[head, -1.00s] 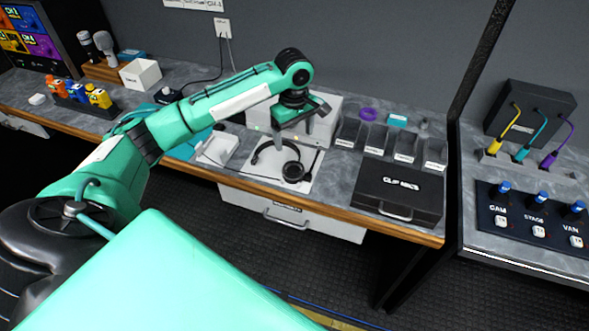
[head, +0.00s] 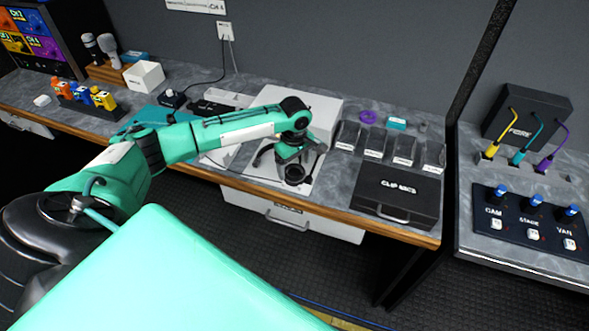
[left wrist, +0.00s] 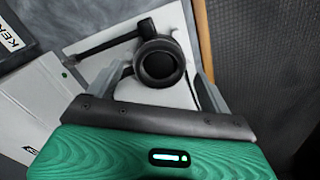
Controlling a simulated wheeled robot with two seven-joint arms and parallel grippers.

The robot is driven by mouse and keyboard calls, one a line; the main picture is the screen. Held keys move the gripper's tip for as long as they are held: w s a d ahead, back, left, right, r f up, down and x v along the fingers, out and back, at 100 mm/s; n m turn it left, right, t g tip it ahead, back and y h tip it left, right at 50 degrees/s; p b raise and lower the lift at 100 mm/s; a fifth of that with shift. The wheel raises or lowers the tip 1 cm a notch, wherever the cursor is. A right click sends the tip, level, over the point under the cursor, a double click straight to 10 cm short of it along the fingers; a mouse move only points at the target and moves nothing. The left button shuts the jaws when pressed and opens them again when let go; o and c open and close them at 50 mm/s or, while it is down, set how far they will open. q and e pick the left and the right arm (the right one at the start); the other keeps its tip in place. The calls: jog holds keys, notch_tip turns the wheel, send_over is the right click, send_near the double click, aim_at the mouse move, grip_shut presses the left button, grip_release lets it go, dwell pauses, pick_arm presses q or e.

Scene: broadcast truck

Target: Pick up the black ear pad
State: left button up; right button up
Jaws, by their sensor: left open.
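The black ear pad (left wrist: 160,62) is a round, thick ring on the cup of a dark headset. The headset lies on a white mat (left wrist: 180,22), its dark band or arm reaching left in the left wrist view. In the head view, the ear pad (head: 296,175) shows just below my left gripper (head: 292,162), which hides part of the headset. In the left wrist view, my left gripper (left wrist: 158,80) is open, with one finger on each side of the ear pad. I see gaps between pad and fingers. My right gripper is out of view.
A white box (head: 318,104) stands behind my gripper. Open bins (head: 374,142) and a black case (head: 396,192) are to the right on the counter. The counter's wooden front edge (head: 330,207) runs close by, with a white drawer (head: 300,223) below.

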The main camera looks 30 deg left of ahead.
pick_arm(q)
jog(key=shift+f, duration=0.85)
jog(key=shift+c, duration=0.4)
jog(key=c, duration=1)
jog(key=shift+r, duration=0.15)
